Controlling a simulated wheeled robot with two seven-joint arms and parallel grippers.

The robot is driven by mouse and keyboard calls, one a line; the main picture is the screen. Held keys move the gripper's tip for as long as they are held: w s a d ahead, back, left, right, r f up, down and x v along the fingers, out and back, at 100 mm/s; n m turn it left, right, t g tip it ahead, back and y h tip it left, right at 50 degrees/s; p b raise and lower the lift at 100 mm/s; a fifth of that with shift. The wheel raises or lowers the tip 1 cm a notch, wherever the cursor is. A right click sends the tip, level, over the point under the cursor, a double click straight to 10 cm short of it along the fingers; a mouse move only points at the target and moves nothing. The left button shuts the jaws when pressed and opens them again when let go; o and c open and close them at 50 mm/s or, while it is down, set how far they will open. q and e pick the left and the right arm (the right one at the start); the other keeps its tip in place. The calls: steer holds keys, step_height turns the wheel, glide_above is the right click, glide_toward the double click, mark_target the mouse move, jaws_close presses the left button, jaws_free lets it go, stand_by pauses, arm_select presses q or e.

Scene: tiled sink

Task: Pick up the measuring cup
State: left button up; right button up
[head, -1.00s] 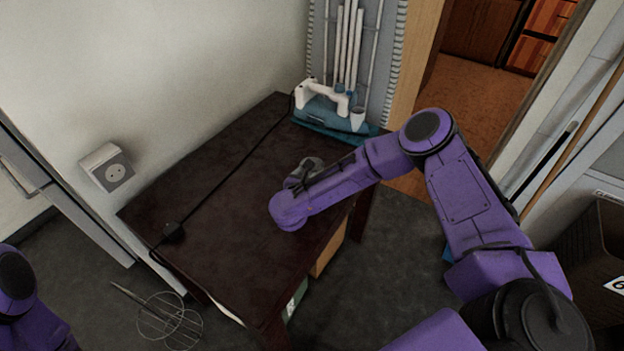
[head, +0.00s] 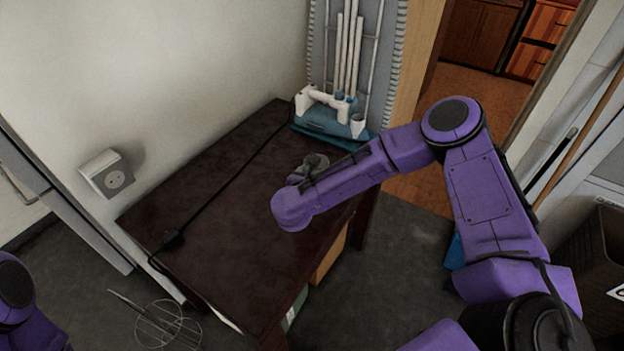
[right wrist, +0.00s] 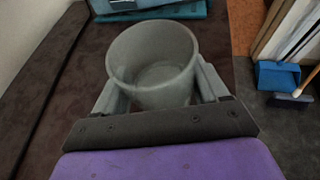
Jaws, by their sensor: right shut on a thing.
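The measuring cup (right wrist: 152,62) is a grey, translucent, round cup seen from above in the right wrist view. My right gripper (right wrist: 160,90) is shut on it, with one finger on each side of its wall. In the head view the cup (head: 316,163) shows only in part behind my right wrist, over the dark table (head: 215,200). I cannot tell whether its base touches the tabletop. In the head view my left arm shows only at the lower left edge; its gripper is out of the picture.
A teal tray with white pipe pieces (head: 322,120) stands at the table's back corner. A black cable (head: 215,190) runs along the tabletop to a plug. A wire whisk-like object (head: 168,325) is on the floor at lower left. A blue dustpan (right wrist: 277,76) lies right of the table.

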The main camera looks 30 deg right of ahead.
steer(key=s+r, duration=0.3)
steer(key=shift+d+r, duration=0.3)
steer(key=s+d+r+b, duration=0.1)
steer(key=s+r, duration=0.3)
steer(key=s, duration=0.5)
steer(key=shift+d, duration=0.4)
steer(key=shift+r, duration=0.1)
steer(key=shift+d, duration=0.1)
